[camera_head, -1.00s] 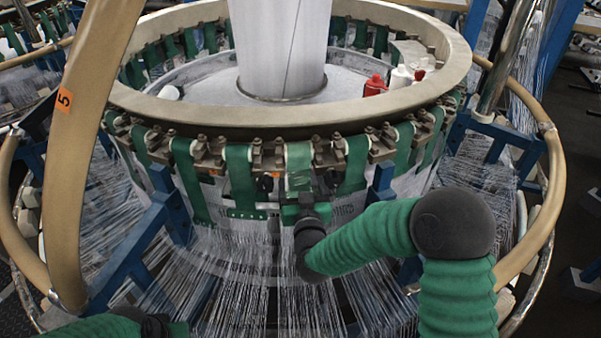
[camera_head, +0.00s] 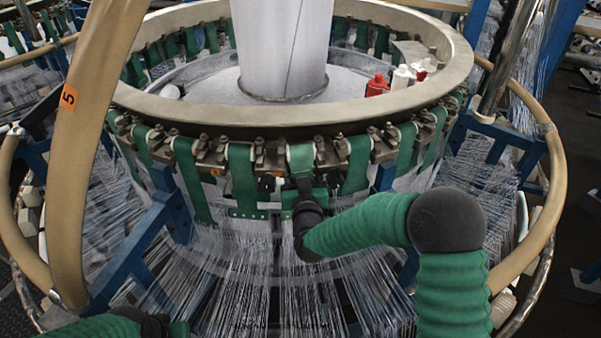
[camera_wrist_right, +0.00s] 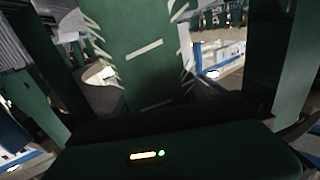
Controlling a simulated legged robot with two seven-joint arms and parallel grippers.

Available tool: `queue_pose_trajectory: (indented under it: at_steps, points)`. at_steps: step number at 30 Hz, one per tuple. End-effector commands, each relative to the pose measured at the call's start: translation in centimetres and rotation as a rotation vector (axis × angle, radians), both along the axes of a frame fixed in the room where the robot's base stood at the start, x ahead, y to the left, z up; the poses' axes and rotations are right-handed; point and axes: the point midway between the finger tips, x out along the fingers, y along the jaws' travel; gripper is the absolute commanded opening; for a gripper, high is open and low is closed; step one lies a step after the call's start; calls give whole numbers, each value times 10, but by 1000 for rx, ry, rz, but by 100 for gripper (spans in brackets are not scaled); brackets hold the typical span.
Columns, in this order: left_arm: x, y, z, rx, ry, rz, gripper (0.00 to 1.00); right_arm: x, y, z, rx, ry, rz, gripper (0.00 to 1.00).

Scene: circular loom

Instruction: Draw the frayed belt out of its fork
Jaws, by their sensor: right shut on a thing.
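The frayed belt (camera_head: 300,157) is a green strap hanging from a fork (camera_head: 319,148) on the loom's ring, at the middle of the head view. In the right wrist view the frayed belt (camera_wrist_right: 145,45) rises ahead of the gripper, with pale loose threads along both edges and light marks across it. My right gripper (camera_head: 304,184) is shut on the belt's lower part, just below the ring. The jaws hide the belt's lower end. My left gripper (camera_head: 180,329) is cut off at the bottom left, away from the loom; its jaws do not show clearly.
Intact green belts hang close on both sides, one at the left (camera_head: 242,180) and one at the right (camera_head: 356,165). Many white threads (camera_head: 290,300) fan out below. A tan hoop (camera_head: 80,160) and blue frame bars (camera_head: 135,250) stand at the left.

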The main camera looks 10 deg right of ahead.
Motion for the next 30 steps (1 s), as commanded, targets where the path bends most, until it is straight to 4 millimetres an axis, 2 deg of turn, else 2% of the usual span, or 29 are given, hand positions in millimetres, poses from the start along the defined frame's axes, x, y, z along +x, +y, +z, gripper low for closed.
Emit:
queue_pose_trajectory:
  at_steps: [1,7,17,30]
  points:
    - [0,0,0,0,0,0,55,0,1,0,0,0,1,25]
    - [0,0,0,0,0,0,55,0,1,0,0,0,2,0]
    - [0,0,0,0,0,0,55,-2,1,1,0,-2,2,0]
    - [0,0,0,0,0,0,55,-16,3,2,0,-2,2,0]
